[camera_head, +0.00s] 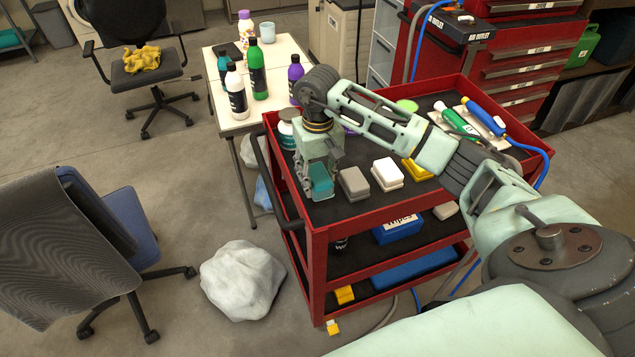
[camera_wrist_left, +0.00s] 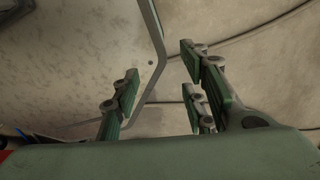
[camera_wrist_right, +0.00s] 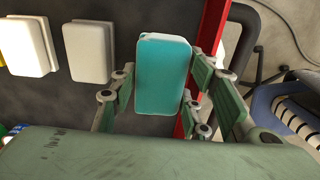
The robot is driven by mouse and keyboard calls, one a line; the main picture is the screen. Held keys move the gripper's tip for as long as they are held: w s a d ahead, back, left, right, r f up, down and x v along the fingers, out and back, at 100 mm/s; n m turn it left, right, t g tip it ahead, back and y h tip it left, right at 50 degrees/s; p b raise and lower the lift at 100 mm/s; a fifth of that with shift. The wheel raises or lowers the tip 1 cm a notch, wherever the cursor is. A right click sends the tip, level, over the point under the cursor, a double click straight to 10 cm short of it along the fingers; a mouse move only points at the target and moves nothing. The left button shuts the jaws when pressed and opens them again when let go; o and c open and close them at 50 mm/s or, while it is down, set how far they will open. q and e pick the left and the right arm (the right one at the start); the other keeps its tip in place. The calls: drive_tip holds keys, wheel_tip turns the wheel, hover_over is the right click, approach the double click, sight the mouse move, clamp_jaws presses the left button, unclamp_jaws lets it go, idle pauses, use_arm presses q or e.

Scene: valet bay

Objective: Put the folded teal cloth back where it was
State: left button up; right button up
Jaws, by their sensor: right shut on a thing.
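The folded teal cloth (camera_head: 320,180) is a small thick block at the left end of the red cart's black top. My right gripper (camera_head: 318,188) points down over it and is shut on it. In the right wrist view the teal cloth (camera_wrist_right: 162,75) sits between the fingers of the right gripper (camera_wrist_right: 160,95), near the cart's red rim. I cannot tell whether the cloth touches the cart top. My left gripper (camera_wrist_left: 160,95) shows only in the left wrist view, with its fingers wide apart and nothing between them.
On the red cart (camera_head: 320,232), a grey folded cloth (camera_head: 354,183), a white one (camera_head: 387,173) and a yellow one (camera_head: 416,170) lie in a row right of the teal cloth. Green and blue spray tools (camera_head: 485,117) lie at the back. A white table (camera_head: 285,48) with bottles stands behind.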

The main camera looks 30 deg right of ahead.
wheel_tip(320, 180, down, 3)
drive_tip(key=shift+s+a+f+p, duration=0.1)
drive_tip(key=shift+a+p, duration=0.05)
drive_tip(key=shift+p, duration=0.4)
drive_tip(key=shift+f, duration=0.55)
drive_tip(key=o, duration=0.7)
use_arm(q)
drive_tip(key=shift+w+r, duration=0.4)
drive_tip(key=shift+r, duration=0.15)
use_arm(e)
drive_tip(key=shift+o, duration=0.2)
